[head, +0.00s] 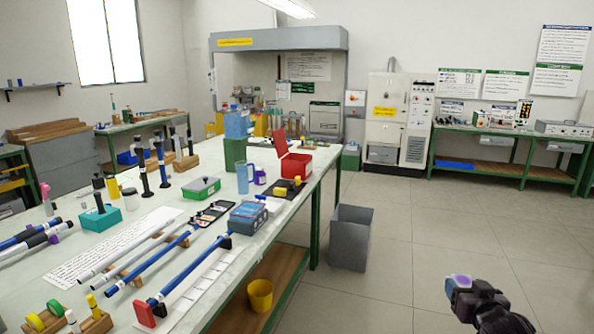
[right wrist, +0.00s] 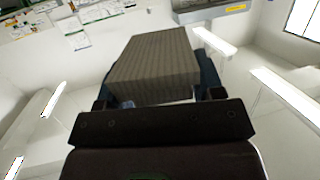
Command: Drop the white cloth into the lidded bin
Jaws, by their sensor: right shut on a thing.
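My right gripper (head: 461,284) is low at the right of the head view, over the floor, well apart from the table. In the right wrist view it (right wrist: 155,92) is shut on a block-like, finely ribbed thing that looks like the folded white cloth (right wrist: 152,65), grey-brown in this light. In the head view only a small pale and purple patch shows at the gripper's tip. A red bin (head: 295,167) with its lid (head: 279,142) raised stands near the table's far right edge. My left gripper is not in view.
A tall grey open-topped bin (head: 348,240) stands on the floor beside the table (head: 318,170). The floor between the grey bin and my right gripper is clear.

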